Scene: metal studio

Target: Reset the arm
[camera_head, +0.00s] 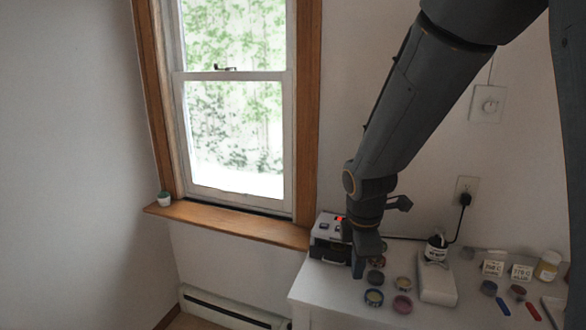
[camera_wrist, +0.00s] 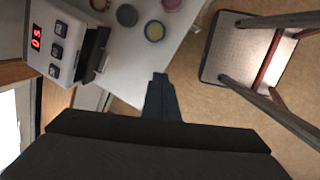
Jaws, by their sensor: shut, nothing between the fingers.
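My arm comes down from the upper right in the head view, and my gripper (camera_head: 358,264) is low beside a small white device with a red lit display (camera_head: 327,229). In the wrist view my gripper (camera_wrist: 160,78) is shut and empty, with its fingertips together near the white table's edge. The device (camera_wrist: 60,35) shows at the upper left of the wrist view, with red digits, several buttons and a dark part on its side. In the wrist view the fingers look apart from the device.
Several small round jars, one with a yellow top (camera_head: 373,297), stand on the white table (camera_head: 335,302). A white unit (camera_head: 437,283) and labelled boxes (camera_head: 493,266) are to the right. A window sill (camera_head: 235,222) is at left. A chair (camera_wrist: 230,50) stands beside the table.

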